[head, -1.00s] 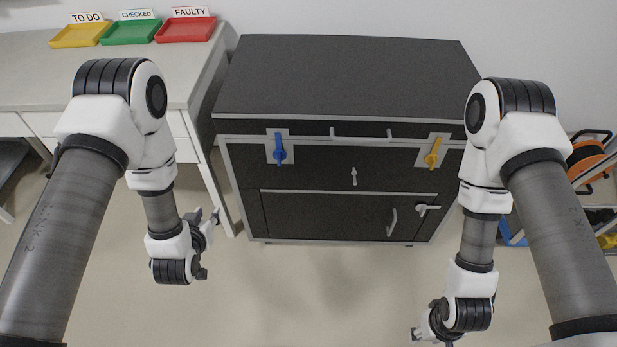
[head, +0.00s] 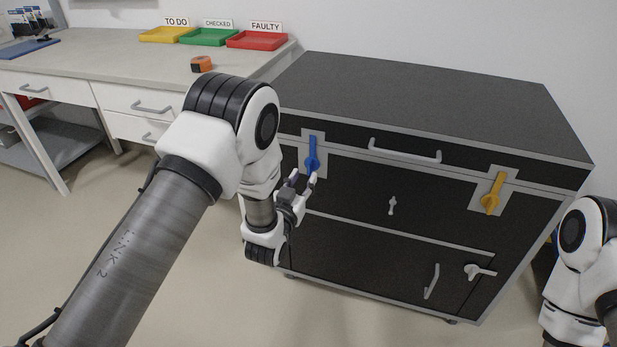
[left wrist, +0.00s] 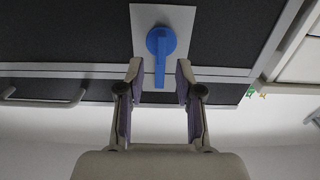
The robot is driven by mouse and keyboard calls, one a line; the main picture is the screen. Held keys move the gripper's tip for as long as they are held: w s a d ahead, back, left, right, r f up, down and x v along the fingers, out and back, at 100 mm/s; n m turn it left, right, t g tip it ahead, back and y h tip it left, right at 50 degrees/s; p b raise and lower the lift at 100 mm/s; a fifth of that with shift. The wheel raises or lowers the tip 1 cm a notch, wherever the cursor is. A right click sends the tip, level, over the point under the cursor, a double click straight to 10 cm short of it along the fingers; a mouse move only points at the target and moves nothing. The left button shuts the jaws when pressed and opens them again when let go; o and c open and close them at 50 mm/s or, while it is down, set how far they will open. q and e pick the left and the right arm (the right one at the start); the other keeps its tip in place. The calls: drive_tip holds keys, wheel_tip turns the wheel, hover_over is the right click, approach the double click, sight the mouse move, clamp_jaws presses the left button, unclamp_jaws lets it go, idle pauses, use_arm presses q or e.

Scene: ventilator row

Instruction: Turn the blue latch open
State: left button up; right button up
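The blue latch (head: 312,153) is on a pale plate at the front left of the dark cabinet (head: 430,88). Its handle stands upright in the head view, across the seam under the lid. My left gripper (head: 303,181) is open and empty, just in front of and below the latch in the head view. In the left wrist view the open fingers (left wrist: 158,80) point at the cabinet, with the end of the blue handle (left wrist: 160,70) between them in the picture. I see no contact, and the depth gap is unclear. My right gripper is out of view.
A yellow latch (head: 492,194) is at the cabinet's front right. Between the latches are a lid handle (head: 405,153) and a small knob (head: 392,206). A desk with yellow, green and red trays (head: 257,40) and an orange item (head: 202,64) stands left. The floor in front is clear.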

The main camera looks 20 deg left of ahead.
sight(308, 168)
use_arm(q)
drive_tip(key=w, duration=0.4)
drive_tip(key=shift+f, duration=0.15)
drive_tip(key=shift+s, duration=0.1)
clamp_jaws()
drive_tip(key=shift+n, duration=0.5)
drive_tip(key=n+p, duration=0.1)
drive_tip(key=n, duration=0.1)
drive_tip(key=shift+a+n, duration=0.1)
drive_tip(key=shift+n, duration=0.3)
drive_tip(key=n+p, duration=0.4)
drive_tip(key=n, duration=1)
drive_tip(key=shift+a+f, duration=0.1)
drive_tip(key=shift+f, duration=0.05)
